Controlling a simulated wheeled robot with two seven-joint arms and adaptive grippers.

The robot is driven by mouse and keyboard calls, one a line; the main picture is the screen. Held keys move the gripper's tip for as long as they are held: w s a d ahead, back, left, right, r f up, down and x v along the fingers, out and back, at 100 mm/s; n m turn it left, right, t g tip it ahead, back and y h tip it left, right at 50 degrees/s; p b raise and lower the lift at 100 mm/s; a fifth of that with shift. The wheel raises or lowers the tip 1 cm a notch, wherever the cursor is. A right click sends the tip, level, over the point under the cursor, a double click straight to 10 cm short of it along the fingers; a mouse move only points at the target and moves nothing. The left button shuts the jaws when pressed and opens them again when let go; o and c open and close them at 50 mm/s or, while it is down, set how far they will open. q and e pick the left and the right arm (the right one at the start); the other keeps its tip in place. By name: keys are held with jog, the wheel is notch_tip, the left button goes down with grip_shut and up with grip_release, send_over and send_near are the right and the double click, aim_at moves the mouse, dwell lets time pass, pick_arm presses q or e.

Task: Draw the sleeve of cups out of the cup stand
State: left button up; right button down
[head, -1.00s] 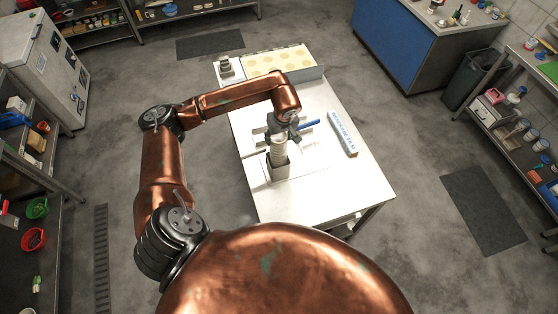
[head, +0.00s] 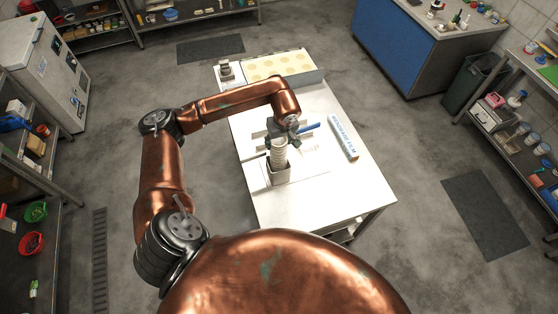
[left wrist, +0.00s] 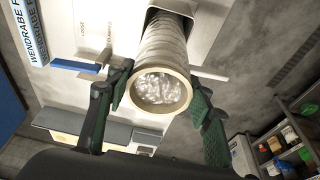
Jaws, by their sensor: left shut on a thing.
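In the left wrist view, the two dark green finger pads of my left gripper (left wrist: 161,92) lie on either side of the sleeve (left wrist: 166,50), whose round, shiny end faces the camera. The far end runs into the dark mouth of the stand (left wrist: 172,7). My right gripper is not in view.
A long film box (head: 343,137) lies on the table (head: 345,190) to the right. A blue-handled tool (head: 309,127) lies behind the gripper. A tray with pale round spots (head: 280,64) is at the back. The table's front right is clear.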

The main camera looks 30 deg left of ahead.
pick_arm(q)
jog(key=shift+c, duration=0.6)
jog(key=shift+r, duration=0.1)
jog(key=shift+r+p, duration=0.4)
jog(key=shift+r, duration=1.3)
jog(key=shift+r+p, duration=0.4)
jog(key=shift+r, duration=1.3)
